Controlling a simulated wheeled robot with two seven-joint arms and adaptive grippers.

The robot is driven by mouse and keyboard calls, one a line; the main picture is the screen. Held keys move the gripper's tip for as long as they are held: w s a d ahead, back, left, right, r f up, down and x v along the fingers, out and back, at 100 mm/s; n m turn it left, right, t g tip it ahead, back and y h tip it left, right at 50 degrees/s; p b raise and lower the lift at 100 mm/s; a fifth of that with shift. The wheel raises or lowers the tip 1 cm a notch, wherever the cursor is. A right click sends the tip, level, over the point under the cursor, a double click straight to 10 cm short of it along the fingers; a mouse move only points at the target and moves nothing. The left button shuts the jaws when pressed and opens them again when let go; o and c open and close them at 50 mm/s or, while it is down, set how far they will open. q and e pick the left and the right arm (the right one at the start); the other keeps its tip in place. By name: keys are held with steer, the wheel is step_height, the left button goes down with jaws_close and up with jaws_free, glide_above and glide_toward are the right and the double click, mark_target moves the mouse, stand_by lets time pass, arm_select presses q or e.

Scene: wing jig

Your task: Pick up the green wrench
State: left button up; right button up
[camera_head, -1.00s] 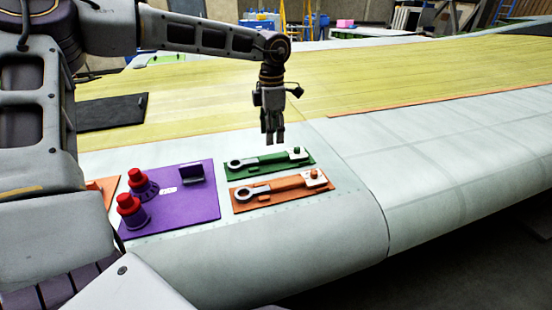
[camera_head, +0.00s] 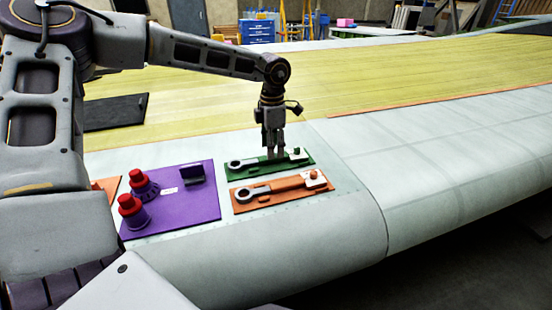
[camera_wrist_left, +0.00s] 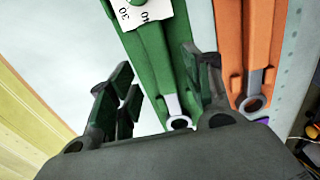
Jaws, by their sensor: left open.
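The green wrench (camera_head: 249,163) lies in a green tray (camera_head: 232,177) on the pale wing surface, its ring end to the left. My left gripper (camera_head: 273,153) points straight down over the middle of the wrench, with its fingertips close to the handle. In the left wrist view the gripper (camera_wrist_left: 160,80) is open, with one finger on each side of the wrench's green handle (camera_wrist_left: 152,52). The silver ring end (camera_wrist_left: 178,122) shows between the fingers. I cannot tell whether the fingers touch the wrench. My right gripper is not in view.
An orange wrench (camera_head: 287,184) in an orange tray (camera_head: 241,208) lies just in front of the green one. A purple tray (camera_head: 190,213) with two red-topped parts (camera_head: 131,204) stands to the left. A black mat (camera_head: 114,112) lies farther back. The wing to the right is clear.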

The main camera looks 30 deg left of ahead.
arm_select(q)
steer(key=shift+f, duration=1.65)
steer(key=c, duration=1.1)
jaws_close()
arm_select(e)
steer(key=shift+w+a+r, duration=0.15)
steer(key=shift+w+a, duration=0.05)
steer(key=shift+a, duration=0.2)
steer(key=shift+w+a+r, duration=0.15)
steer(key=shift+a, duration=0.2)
